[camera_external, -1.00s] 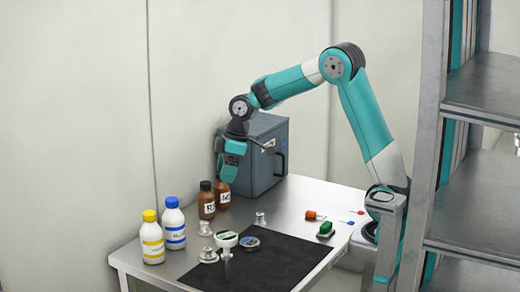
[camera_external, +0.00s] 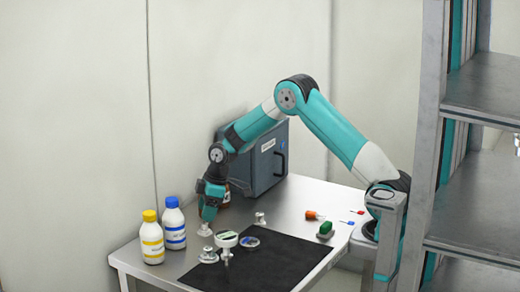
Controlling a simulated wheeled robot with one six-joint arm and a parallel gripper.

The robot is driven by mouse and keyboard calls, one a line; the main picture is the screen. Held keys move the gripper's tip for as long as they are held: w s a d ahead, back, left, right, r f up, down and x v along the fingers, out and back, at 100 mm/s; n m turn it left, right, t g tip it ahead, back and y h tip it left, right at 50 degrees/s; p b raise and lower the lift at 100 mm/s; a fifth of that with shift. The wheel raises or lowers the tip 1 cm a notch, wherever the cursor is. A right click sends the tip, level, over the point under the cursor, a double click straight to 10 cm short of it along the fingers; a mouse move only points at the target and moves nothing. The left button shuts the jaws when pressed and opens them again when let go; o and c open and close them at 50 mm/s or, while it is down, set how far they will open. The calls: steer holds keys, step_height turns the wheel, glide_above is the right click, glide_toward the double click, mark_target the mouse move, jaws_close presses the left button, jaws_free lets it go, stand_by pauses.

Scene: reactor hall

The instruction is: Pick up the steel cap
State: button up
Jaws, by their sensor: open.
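Several small steel pieces stand on the steel table, and I cannot tell for certain which is the steel cap. One steel piece (camera_external: 205,230) is right below my gripper (camera_external: 208,216). Another steel piece (camera_external: 260,218) stands farther right, and a third (camera_external: 208,255) sits at the mat's left edge. My gripper points down, open, with its fingertips just above or around the first piece; the small gap is hard to judge.
A yellow-capped bottle (camera_external: 152,240) and a blue-capped bottle (camera_external: 173,224) stand close left of my gripper. A round white-rimmed piece (camera_external: 226,238) and a disc (camera_external: 250,242) are to the right. A grey box (camera_external: 262,165) stands behind.

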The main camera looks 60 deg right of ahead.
mark_target(203, 225)
steer(key=x, duration=0.2)
steer(key=d+p+x, duration=0.1)
steer(key=x, duration=0.1)
steer(key=shift+w+f, duration=0.1)
steer(key=shift+f, duration=0.1)
steer(key=shift+w+a+f, duration=0.1)
steer(key=shift+a+f, duration=0.05)
steer(key=shift+f, duration=0.4)
steer(key=c, duration=1)
steer(key=shift+c, duration=0.2)
